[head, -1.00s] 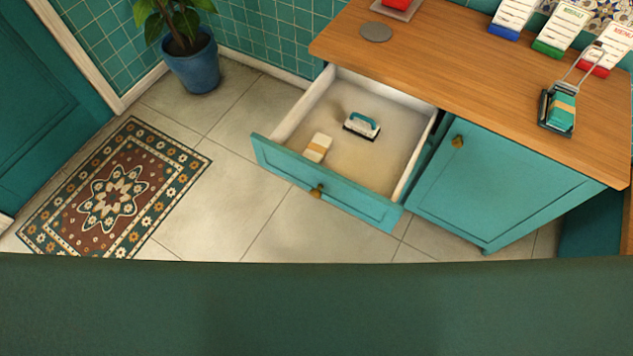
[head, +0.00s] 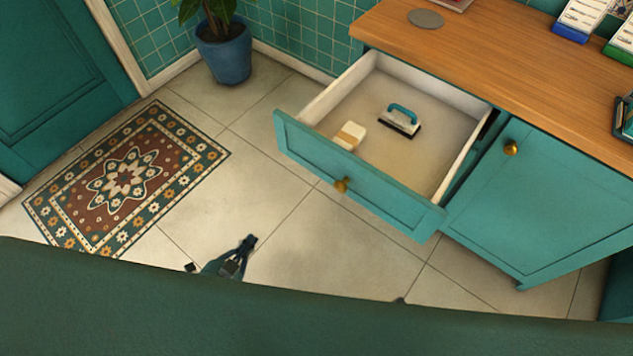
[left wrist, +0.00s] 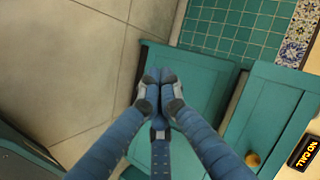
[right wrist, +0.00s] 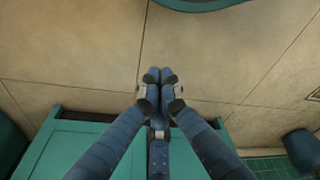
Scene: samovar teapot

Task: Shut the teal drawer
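The teal drawer (head: 358,178) stands pulled far out of the wooden-topped cabinet in the head view. Its teal front has a brass knob (head: 341,185). Inside lie a blue-handled brush-like tool (head: 401,120) and a cream block with a tan band (head: 350,136).
A teal cabinet door (head: 545,195) stands right of the drawer, under the wooden counter (head: 480,55). A potted plant (head: 224,50) is by the back wall. A patterned rug (head: 125,178) lies at left. Tiled floor (head: 300,235) before the drawer is clear.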

